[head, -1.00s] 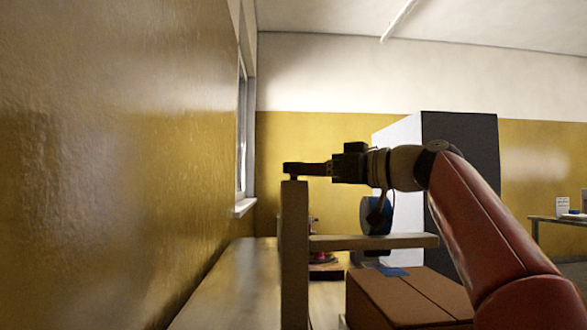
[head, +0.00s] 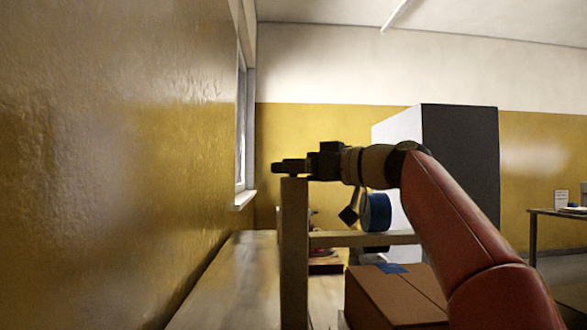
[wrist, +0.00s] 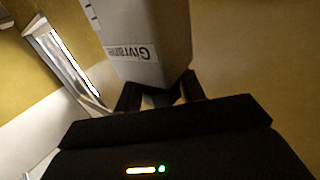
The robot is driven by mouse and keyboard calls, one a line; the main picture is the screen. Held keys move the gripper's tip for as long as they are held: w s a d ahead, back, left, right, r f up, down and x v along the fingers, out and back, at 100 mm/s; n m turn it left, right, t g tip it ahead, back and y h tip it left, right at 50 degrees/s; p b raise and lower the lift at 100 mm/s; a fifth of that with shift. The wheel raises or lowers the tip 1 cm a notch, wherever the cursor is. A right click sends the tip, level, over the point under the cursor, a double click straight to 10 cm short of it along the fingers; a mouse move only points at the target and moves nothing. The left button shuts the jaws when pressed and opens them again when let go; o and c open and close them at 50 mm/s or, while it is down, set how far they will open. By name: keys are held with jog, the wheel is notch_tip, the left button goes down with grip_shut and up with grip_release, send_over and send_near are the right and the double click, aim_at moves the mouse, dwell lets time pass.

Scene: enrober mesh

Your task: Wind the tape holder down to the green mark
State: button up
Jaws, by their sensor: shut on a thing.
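An upright wooden post (head: 294,255) stands at the bench's near end, with a horizontal wooden arm (head: 325,240) reaching right from it. A blue tape roll (head: 376,212) sits at this arm, above a cardboard box. My gripper (head: 281,167) is at the top of the post, shut on the dark knob there; the fingers mostly hide the knob. In the wrist view my fingers (wrist: 160,95) close at the near end of a pale block labelled "Givrane" (wrist: 132,52), with dark ticks along one edge. I see no green mark on the post.
The cardboard box (head: 395,300) with blue tape on top stands below the horizontal arm. A yellow wall (head: 110,160) runs close on the left. A tall white and dark cabinet (head: 460,175) stands behind. A table (head: 560,212) is far right.

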jog(key=shift+m+t+b, duration=0.3)
jog(key=shift+t+b, duration=0.05)
jog(key=shift+t, duration=0.05)
jog(key=shift+s+f+m+t+h+b, duration=0.1)
jog(key=shift+m+t+h+b, duration=0.4)
jog(key=shift+t+h, duration=0.15)
jog(key=m+t+h, duration=0.2)
jog(key=shift+a+h+b, duration=0.1)
jog(key=shift+h+b, duration=0.25)
jog(key=m+t+h, duration=0.1)
jog(key=m+t+h+p, duration=0.1)
jog(key=h, duration=0.1)
jog(key=shift+r+m, duration=0.25)
jog(key=shift+m, duration=0.05)
jog(key=shift+m+t+h+p, duration=0.3)
jog(key=shift+t+h+p, duration=0.05)
jog(key=shift+h+p, duration=0.25)
jog(key=shift+f+m+h, duration=0.1)
jog(key=shift+m+h, duration=0.2)
jog(key=o, duration=0.9)
jog(key=shift+o, duration=0.2)
